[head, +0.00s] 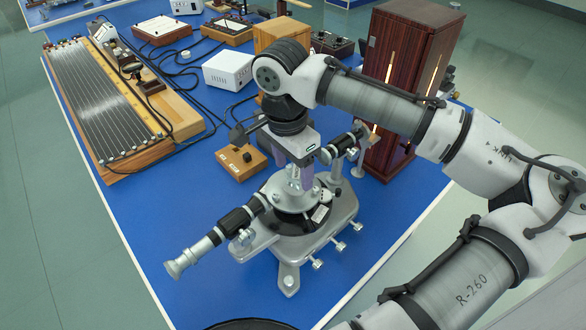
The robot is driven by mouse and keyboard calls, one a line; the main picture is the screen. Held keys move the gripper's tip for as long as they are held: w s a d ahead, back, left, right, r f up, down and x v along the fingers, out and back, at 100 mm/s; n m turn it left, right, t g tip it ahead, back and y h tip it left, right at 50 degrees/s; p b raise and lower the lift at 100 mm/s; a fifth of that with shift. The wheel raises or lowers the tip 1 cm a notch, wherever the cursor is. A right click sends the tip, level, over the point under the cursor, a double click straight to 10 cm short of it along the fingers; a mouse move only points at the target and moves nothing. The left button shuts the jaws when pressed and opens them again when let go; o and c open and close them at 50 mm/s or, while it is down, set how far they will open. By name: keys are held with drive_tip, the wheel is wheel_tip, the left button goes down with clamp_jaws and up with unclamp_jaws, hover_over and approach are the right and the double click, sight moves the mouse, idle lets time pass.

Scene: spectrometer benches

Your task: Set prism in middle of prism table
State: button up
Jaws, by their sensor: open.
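The spectrometer (338,214) stands on the blue bench top, with a round prism table (278,198) at its centre. A small clear glass prism (294,184) appears to stand upright near the middle of the prism table. My gripper (295,174) points down over the table. Whether a finger touches the prism is too small to tell. The fingers and glare partly hide the prism's edges and base.
The telescope tube (206,244) sticks out to the lower left, and another tube (342,144) to the upper right. A tall dark wooden cabinet (405,60) stands close behind on the right. A small wooden block (241,162) lies to the left. Bench top at left front is clear.

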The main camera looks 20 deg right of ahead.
sight(288, 171)
wheel_tip(288, 171, up, 11)
drive_tip(key=b, duration=0.1)
drive_tip(key=shift+w+a, duration=0.15)
drive_tip(key=shift+a, duration=0.25)
drive_tip(key=shift+f, duration=0.1)
